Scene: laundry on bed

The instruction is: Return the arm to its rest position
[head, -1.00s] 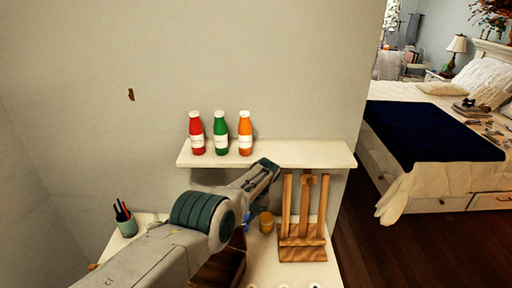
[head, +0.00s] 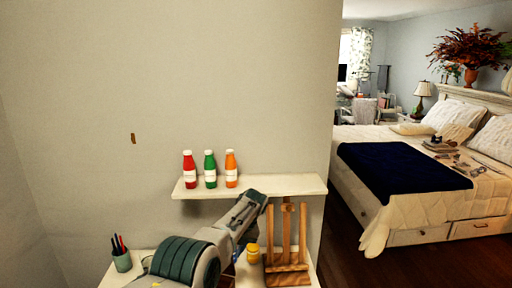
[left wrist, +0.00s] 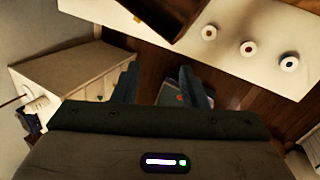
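My left arm comes in from the bottom of the head view. Its gripper (head: 257,198) is raised in front of the right part of the white wall shelf (head: 300,185), just left of the wooden easel (head: 287,268). In the left wrist view the two fingers of this gripper (left wrist: 158,82) stand apart with nothing held between them, so it is open. Below and beyond the fingers are a dark floor and a pale flat object (left wrist: 182,98). My right arm and gripper are in neither view.
Red (head: 189,172), green (head: 210,172) and orange (head: 231,171) bottles stand on the shelf. On the lower white surface are a pen cup (head: 121,260) and a small yellow jar (head: 253,254). A bed with a navy blanket (head: 400,170) stands at right, with floor between.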

